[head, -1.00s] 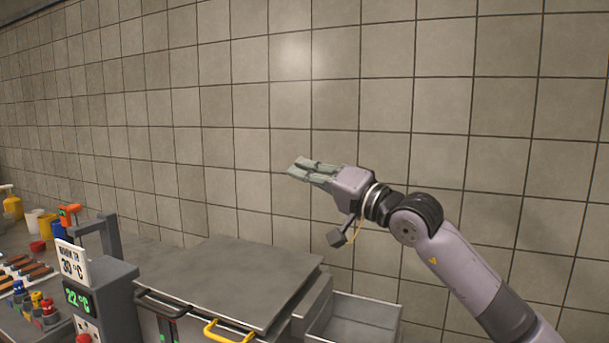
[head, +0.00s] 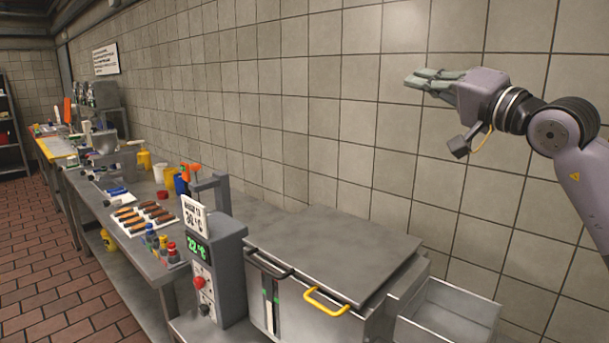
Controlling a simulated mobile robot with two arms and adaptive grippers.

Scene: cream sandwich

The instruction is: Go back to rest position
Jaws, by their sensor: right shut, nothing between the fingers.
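My right gripper (head: 432,80) is in the upper right of the head view, raised in front of the tiled wall. Its grey fingers point left and lie close together, shut with nothing between them. It is well above the metal-lidded appliance (head: 335,250) and apart from it. My right arm comes in from the right edge. My left gripper is not in the picture.
A grey device with a 22 °C display (head: 212,258) stands left of the lidded appliance. An open metal bin (head: 452,312) is at its right. A long counter holds a white tray (head: 120,208) of brown bars, small bottles and cups. Brick floor (head: 45,255) lies clear at left.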

